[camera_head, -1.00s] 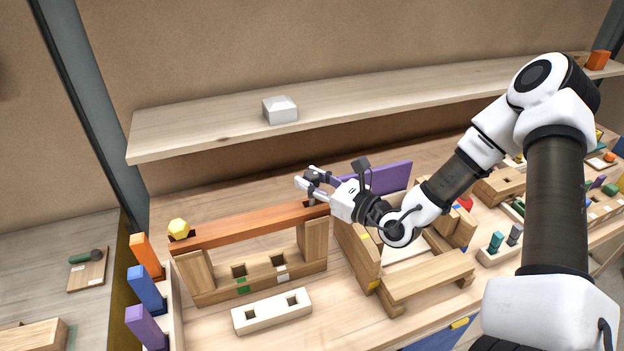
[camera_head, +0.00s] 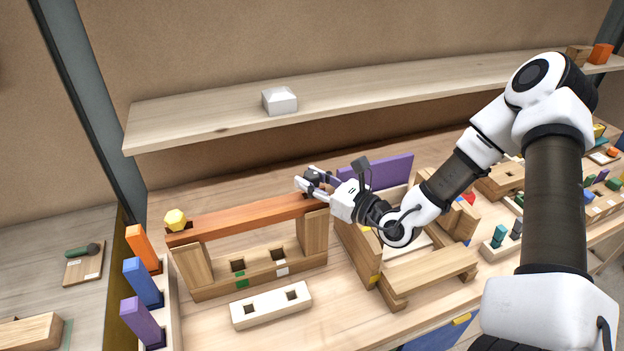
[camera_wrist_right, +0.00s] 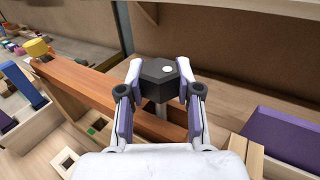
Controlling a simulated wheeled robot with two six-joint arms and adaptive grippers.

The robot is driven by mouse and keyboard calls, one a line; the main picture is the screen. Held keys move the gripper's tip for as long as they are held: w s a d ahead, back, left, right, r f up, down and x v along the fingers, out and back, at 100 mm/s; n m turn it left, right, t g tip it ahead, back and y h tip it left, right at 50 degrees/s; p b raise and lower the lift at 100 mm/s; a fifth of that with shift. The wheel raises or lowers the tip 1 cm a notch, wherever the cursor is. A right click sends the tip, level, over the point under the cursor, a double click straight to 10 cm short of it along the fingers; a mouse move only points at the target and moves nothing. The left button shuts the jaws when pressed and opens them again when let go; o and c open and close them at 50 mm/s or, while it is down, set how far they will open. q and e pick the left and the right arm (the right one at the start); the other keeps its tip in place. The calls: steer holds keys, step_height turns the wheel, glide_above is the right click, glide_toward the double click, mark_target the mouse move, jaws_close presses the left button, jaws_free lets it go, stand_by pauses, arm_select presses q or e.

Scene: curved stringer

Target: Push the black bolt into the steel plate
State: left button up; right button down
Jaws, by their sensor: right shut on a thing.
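The black bolt (camera_wrist_right: 165,80) has a hexagonal head with a pale dot on top and a grey shank below. My right gripper (camera_head: 312,183) is shut on its head, over the right end of a red-brown beam (camera_head: 245,220). In the right wrist view the shank points down at the beam's end; its tip is hidden, so I cannot tell how deep it sits. The head is above the beam's top face. A yellow bolt head (camera_head: 176,220) stands at the beam's left end. I cannot make out a steel plate. My left gripper is not in view.
The beam rests on two wooden posts (camera_head: 194,268) over a slotted base. A pale two-hole block (camera_head: 271,305) lies in front. A purple panel (camera_head: 388,171) and wooden frame (camera_head: 357,250) stand close right of my gripper. A shelf (camera_head: 200,118) with a white block (camera_head: 280,101) runs behind.

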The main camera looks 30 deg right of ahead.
steer(key=shift+f+b, duration=0.7)
steer(key=shift+f, duration=0.2)
steer(key=c, duration=0.7)
jaws_free()
step_height(320, 180, up, 10)
steer(key=shift+r, duration=0.1)
